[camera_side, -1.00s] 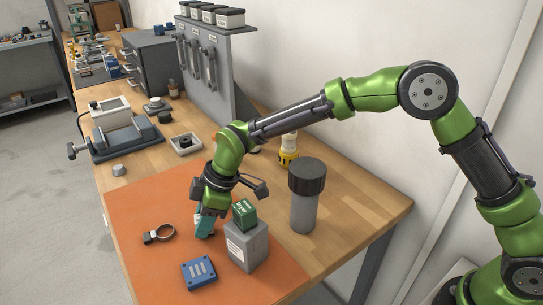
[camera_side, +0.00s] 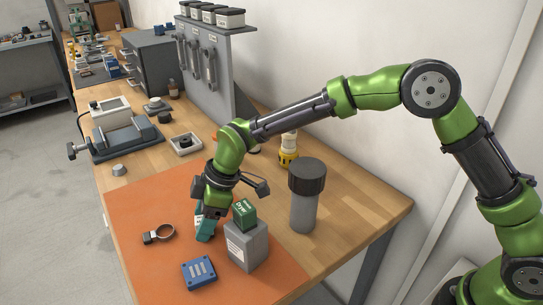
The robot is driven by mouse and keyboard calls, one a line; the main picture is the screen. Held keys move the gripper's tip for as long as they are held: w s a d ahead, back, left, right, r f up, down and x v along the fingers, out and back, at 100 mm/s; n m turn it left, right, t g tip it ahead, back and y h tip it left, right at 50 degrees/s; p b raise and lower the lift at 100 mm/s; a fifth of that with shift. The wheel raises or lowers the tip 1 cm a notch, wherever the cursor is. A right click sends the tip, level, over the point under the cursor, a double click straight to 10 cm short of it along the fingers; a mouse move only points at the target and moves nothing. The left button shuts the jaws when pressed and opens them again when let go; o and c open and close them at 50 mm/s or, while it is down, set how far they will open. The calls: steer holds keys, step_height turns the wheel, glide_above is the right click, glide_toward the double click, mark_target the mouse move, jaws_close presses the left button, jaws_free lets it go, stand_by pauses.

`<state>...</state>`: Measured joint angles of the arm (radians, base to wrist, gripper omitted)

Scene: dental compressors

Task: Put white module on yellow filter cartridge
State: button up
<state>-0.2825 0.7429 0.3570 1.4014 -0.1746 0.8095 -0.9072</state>
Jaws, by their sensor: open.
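A yellow piece (camera_side: 287,158), which looks like the filter cartridge, stands on the wooden bench behind my arm. A white part (camera_side: 290,141) shows directly above it, with a dark top. It seems to rest on the yellow piece, but at this size I cannot tell whether it is the white module or how it is seated. My gripper (camera_side: 211,213) is open, low over the orange mat, well to the front left of the yellow piece. Its fingers are at a teal block (camera_side: 204,228), and I cannot tell whether they touch it.
A grey box with a green block (camera_side: 244,216) on top stands just right of my gripper. A grey canister with a black cap (camera_side: 306,178) stands further right. A blue module (camera_side: 199,272) and a ring clamp (camera_side: 159,234) lie on the orange mat (camera_side: 135,210). The mat's left part is clear.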

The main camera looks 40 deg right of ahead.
steer(key=v, duration=1.2)
steer(key=s+d+r+m+t, duration=0.1)
steer(key=s+d+r+m, duration=0.1)
steer(key=d, duration=0.2)
steer(key=s+d+r+m+t+h, duration=0.1)
steer(key=s+d+r+m, duration=0.1)
steer(key=d, duration=0.3)
steer(key=s+d+r+m, duration=0.2)
steer(key=s+d+m, duration=0.1)
steer(key=s+d, duration=0.1)
steer(key=shift+s+d+r+m+t+h, duration=0.15)
steer(key=shift+d+r+m+t+h, duration=0.15)
steer(key=shift+d+r+t, duration=0.1)
steer(key=s+d+m+t, duration=0.1)
steer(key=s+d+m, duration=0.3)
steer(key=s+d, duration=0.2)
steer(key=shift+r+m+h, duration=0.3)
steer(key=shift+r, duration=0.05)
steer(key=shift+o, duration=0.7)
steer(key=s+d+f+m+t, duration=0.1)
steer(key=s+d+f+m, duration=0.1)
steer(key=s+d+m, duration=0.2)
steer(key=s+m, duration=0.1)
steer(key=s, duration=0.2)
steer(key=shift+d+t, duration=0.3)
steer(key=shift+o, duration=0.4)
steer(key=shift+s+d+f+m, duration=0.1)
steer(key=shift+s+f+m, duration=0.05)
steer(key=shift+m, duration=0.15)
